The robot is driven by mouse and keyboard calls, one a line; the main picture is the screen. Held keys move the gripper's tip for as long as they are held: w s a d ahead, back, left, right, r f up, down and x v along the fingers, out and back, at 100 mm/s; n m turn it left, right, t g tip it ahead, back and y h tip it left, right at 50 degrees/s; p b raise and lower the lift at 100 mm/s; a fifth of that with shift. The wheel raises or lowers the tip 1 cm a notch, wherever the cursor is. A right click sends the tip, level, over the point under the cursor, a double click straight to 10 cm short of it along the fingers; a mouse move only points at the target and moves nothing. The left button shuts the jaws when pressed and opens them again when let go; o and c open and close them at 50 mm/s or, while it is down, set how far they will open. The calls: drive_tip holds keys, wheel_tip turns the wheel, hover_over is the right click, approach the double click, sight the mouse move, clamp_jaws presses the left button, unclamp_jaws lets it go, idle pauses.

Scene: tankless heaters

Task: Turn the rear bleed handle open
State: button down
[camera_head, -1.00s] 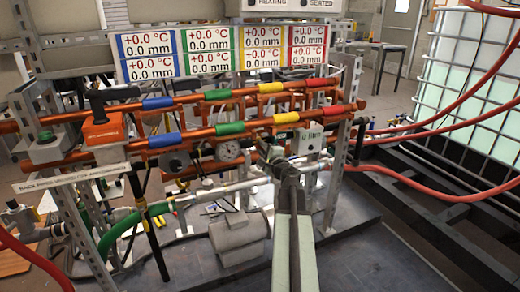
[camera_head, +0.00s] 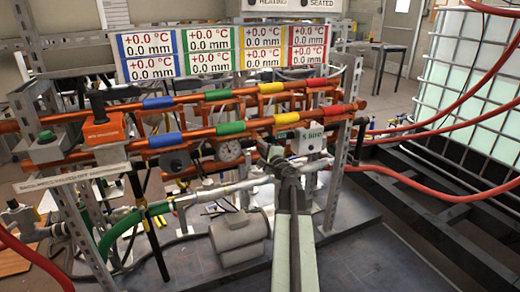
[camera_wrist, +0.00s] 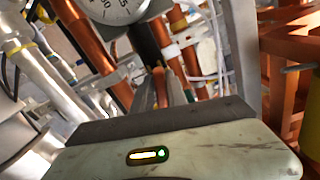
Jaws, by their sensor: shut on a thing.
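My gripper (camera_head: 282,160) is at the right part of the pipe rack, below the lower orange pipe and beside a small white box (camera_head: 308,141). In the wrist view, the fingers of my gripper (camera_wrist: 163,92) are close together around a narrow orange-brown piece, the bleed handle (camera_wrist: 159,76) as far as I can tell. The fingers hide most of the handle, so its exact angle cannot be told. In the head view, my gripper covers it.
A metal upright (camera_head: 337,181) stands to the right. A grey cylindrical body (camera_head: 239,238) lies on the base below.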

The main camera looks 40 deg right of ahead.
drive_tip(key=shift+w+a, duration=0.1)
drive_tip(key=shift+a, duration=0.05)
drive_tip(key=c, duration=1.4)
unclamp_jaws()
drive_tip(key=shift+c, duration=0.2)
drive_tip(key=v, duration=0.7)
drive_tip(key=shift+s, duration=0.35)
